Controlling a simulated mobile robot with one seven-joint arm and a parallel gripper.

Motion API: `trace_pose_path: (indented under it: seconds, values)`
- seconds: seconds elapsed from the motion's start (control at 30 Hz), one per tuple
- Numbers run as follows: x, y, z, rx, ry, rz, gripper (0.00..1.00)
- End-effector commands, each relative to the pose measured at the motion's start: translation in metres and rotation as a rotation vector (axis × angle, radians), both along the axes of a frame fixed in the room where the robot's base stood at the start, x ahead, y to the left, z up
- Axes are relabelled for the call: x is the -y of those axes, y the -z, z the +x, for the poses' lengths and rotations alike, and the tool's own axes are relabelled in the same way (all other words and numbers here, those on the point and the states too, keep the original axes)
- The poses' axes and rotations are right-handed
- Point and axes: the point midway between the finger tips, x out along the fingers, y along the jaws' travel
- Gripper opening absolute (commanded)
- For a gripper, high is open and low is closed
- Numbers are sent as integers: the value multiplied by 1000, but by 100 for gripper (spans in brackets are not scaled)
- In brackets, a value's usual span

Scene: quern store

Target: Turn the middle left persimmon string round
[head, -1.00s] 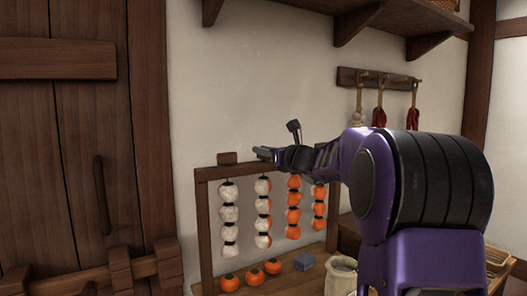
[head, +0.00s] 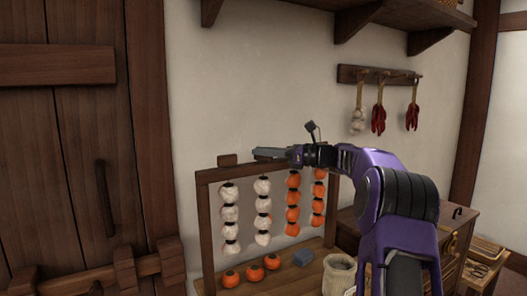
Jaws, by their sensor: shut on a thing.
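Four persimmon strings hang from a wooden rack (head: 203,235). The middle left persimmon string (head: 263,209) is second from the left and shows white, frosted-looking sides. The far left string (head: 229,217) is also white. The middle right string (head: 293,204) and the far right string (head: 318,203) show orange. My gripper (head: 264,153) is at the rack's top bar, right above the middle left string. It is shut on that string's top piece, which the fingers hide. A wooden block (head: 228,160) sits on the bar above the far left string.
Several loose persimmons (head: 251,272) and a grey block (head: 303,258) lie on the bench below. Garlic and chillies hang from a wall peg rail (head: 350,75). A shelf (head: 400,20) juts out above.

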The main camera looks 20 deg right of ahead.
Motion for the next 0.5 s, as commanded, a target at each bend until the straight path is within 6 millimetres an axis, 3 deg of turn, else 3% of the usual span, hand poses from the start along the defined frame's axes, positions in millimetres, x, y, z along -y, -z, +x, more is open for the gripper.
trace_pose_path:
  seconds: [0.5]
  values:
    - [0,0,1,3,-168,0,0]
